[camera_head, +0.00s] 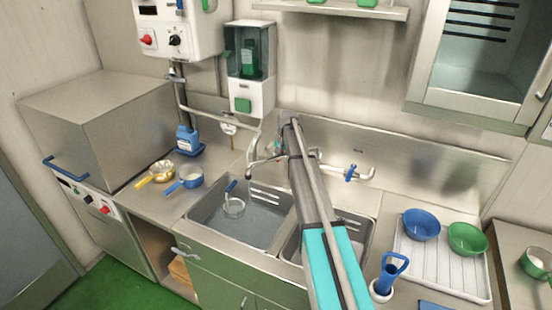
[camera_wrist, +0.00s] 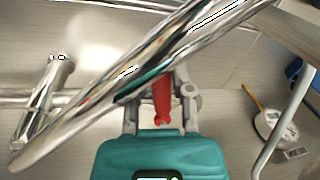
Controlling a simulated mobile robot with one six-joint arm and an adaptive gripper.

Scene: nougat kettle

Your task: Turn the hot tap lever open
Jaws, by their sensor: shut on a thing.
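The red hot tap lever (camera_wrist: 162,98) shows in the wrist view between the grey fingers of my gripper (camera_wrist: 160,104), which is shut on it. The chrome spout (camera_wrist: 105,105) crosses that view diagonally and hides part of the fingertips. In the head view my arm covers most of the gripper and the red lever. The spout (camera_head: 249,158) shows left of my arm, over the left basin. The blue cold tap lever (camera_head: 350,173) is on the wall pipe right of my arm.
The left sink basin (camera_head: 262,222) holds water and a strainer-like item (camera_head: 233,207). Two pans (camera_head: 191,177) and a blue bottle (camera_head: 188,138) stand left. A soap dispenser (camera_head: 250,75) hangs above. Right are a white drying rack (camera_head: 441,275) with bowls and a blue-handled item (camera_head: 389,272).

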